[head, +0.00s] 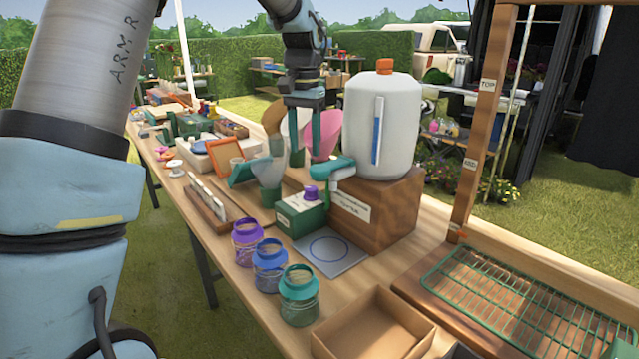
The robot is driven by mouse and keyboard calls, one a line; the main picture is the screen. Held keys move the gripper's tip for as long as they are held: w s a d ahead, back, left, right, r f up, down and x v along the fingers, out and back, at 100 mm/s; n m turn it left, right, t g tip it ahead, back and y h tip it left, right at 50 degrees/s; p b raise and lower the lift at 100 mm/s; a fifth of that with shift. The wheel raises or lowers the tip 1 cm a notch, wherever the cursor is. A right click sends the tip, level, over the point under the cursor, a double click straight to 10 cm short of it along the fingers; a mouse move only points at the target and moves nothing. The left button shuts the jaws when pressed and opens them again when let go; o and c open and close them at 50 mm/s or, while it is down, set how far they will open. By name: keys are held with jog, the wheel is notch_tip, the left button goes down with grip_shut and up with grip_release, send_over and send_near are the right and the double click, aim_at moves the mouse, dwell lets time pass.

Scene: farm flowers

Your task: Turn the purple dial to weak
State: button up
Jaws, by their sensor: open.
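The purple dial (311,193) is a small knob on top of a green box (301,214) with pale labels on its top and front. The labels are too small to read, so I cannot tell where the dial points. My gripper (305,145) is open with its fingers pointing down. In the picture it is above the dial and apart from it. I see nothing between the fingers.
A white tank (382,125) with an orange cap and teal tap (340,169) stands on a wooden block (377,215) right of the green box. Purple, blue and teal jars (299,297) stand in front. Scoops stand behind the box.

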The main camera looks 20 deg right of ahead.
aim_at(311, 188)
jog(key=f, duration=0.3)
jog(key=d+f+p, duration=0.1)
jog(key=f, duration=0.6)
jog(key=shift+w+d+f, duration=0.1)
jog(key=shift+d+f, duration=0.15)
grip_shut()
